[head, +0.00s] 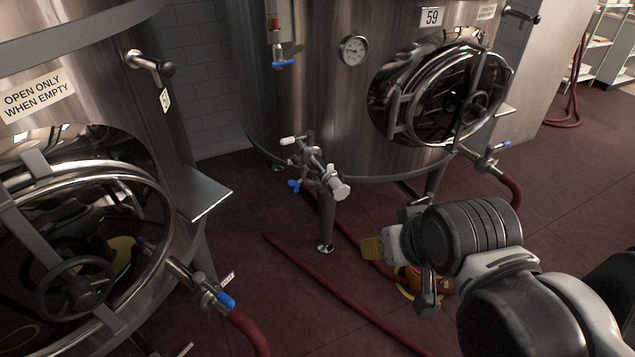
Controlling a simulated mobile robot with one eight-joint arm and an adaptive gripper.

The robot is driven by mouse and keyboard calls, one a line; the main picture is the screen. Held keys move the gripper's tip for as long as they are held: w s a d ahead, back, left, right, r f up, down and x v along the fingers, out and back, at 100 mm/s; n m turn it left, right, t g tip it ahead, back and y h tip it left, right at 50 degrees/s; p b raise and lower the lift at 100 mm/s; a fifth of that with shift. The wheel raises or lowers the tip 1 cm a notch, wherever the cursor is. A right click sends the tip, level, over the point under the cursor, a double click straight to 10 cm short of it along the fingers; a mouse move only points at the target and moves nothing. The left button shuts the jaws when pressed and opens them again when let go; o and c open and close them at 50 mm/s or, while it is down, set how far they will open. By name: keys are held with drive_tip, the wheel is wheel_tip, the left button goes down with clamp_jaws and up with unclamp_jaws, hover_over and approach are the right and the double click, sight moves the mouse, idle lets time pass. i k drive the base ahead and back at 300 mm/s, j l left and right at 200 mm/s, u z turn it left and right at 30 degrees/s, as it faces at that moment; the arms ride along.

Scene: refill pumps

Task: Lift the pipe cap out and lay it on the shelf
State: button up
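A pale round end piece (340,188), which looks like the pipe cap, sits on the lower right end of the steel valve assembly on tank 59. A flat steel shelf (203,191) juts from the right side of the left tank. My gripper (424,252) is at lower right, over the floor, below and right of the valve and apart from it. Its two dark fingers look spread wide. A pale part with a yellow end (371,248) shows beside the fingers; I cannot tell whether it is behind them or between them.
Tank 59 (310,90) stands at the back, the left tank (80,90) close on the left. Red hoses (335,290) cross the floor. An orange and yellow item (408,280) is partly hidden behind my gripper. A blue-handled valve (215,295) sticks out at lower left.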

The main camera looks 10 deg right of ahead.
sight(340, 190)
drive_tip(key=i+l+u, duration=0.1)
drive_tip(key=l, duration=0.3)
drive_tip(key=i+l+u, duration=0.15)
drive_tip(key=l, duration=0.25)
drive_tip(key=i+l+u, duration=0.1)
drive_tip(key=l, duration=0.3)
drive_tip(key=i+l+u, duration=0.1)
drive_tip(key=l, duration=0.3)
drive_tip(key=i+l+u, duration=0.1)
drive_tip(key=l, duration=0.35)
